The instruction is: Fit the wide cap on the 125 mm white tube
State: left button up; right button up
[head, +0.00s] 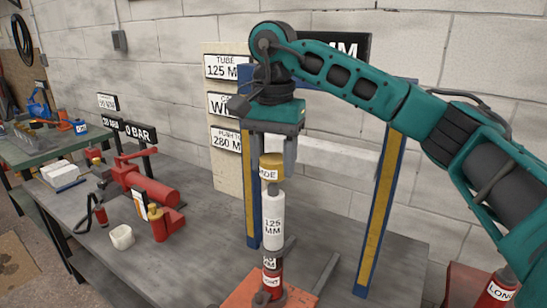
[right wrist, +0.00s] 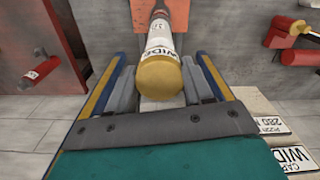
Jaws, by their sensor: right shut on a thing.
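The wide cap (head: 272,172) is yellow with a WIDE label, upright directly above the 125 mm white tube (head: 271,222). A grey section shows between them; I cannot tell whether the cap is fully seated. The tube stands upright on a red labelled piece (head: 271,278) over an orange base (head: 245,290). My right gripper (head: 276,150) points down from above and is shut on the cap. In the right wrist view the cap (right wrist: 160,76) sits between the two fingers (right wrist: 162,84), with the tube beyond it. My left gripper is out of view.
A blue and yellow frame has posts at left (head: 251,210) and right (head: 379,200) of the tube. A red device (head: 145,187) and a white cup (head: 121,237) stand on the grey bench to the left. A sign board (head: 226,110) stands behind.

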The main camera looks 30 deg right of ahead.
aim_at(274, 183)
jog(key=shift+f+b, duration=1.05)
jog(key=shift+f, duration=0.85)
jog(key=o, duration=1.2)
notch_tip(274, 183, up, 13)
jog(key=p, duration=0.3)
jog(key=shift+f, duration=0.1)
